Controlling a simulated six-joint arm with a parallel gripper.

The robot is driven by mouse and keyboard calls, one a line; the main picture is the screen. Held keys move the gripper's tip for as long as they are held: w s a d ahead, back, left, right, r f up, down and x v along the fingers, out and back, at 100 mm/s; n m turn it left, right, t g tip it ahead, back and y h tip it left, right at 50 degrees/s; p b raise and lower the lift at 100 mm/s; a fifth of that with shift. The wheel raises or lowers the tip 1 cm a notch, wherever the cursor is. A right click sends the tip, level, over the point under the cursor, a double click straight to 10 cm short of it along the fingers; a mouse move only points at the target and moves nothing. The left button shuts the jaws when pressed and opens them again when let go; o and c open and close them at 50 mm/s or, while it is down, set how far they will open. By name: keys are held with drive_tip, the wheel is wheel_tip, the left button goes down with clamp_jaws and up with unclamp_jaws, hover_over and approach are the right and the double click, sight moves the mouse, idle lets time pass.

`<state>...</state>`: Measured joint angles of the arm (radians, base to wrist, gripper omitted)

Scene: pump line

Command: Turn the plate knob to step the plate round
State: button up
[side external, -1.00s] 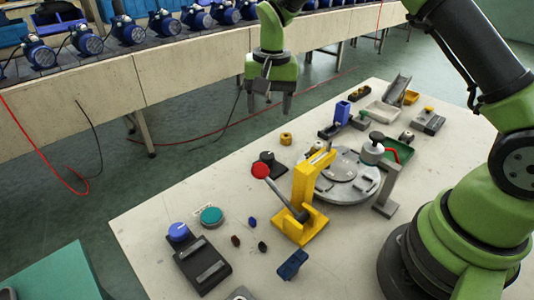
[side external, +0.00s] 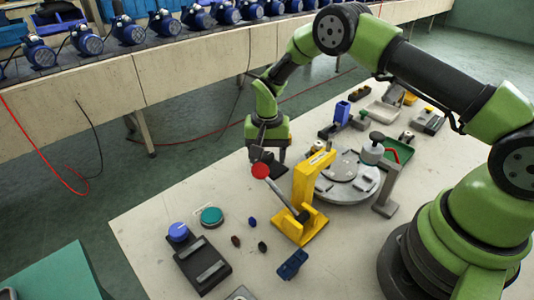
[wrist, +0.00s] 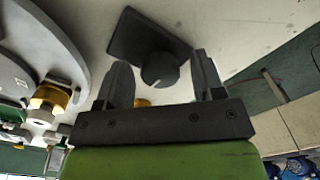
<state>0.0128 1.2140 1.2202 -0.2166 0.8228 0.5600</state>
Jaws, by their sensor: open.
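The plate knob (wrist: 160,70) is a round dark knob with a pale pointer mark, on a black base (wrist: 140,35). In the wrist view it lies between the two fingers of my gripper (wrist: 162,75), with a visible gap on each side. The fingers are open. In the side view my gripper (side external: 268,155) is low over the knob, pointing down, and mostly hides it. I cannot tell whether the fingertips are down around the knob or just above it. The round grey plate (side external: 338,189) is to the right, behind the yellow clamp; it also shows in the wrist view (wrist: 35,60).
A yellow clamp stand (side external: 304,208) with a red-balled lever (side external: 260,171) stands close in front of my gripper. A grey post (side external: 387,190) is right of the plate. A teal button (side external: 211,216) and blue-topped box (side external: 204,262) lie at front left. Table between is mostly clear.

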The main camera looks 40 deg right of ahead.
drive_tip(key=shift+c, duration=0.3)
drive_tip(key=c, duration=0.8)
drive_tip(key=shift+c, duration=0.2)
drive_tip(key=shift+n, duration=0.3)
drive_tip(key=n, duration=0.3)
drive_tip(key=shift+n, duration=0.3)
drive_tip(key=n, duration=0.4)
drive_tip(key=shift+n, duration=0.3)
drive_tip(key=n, duration=0.8)
drive_tip(key=shift+n, duration=0.6)
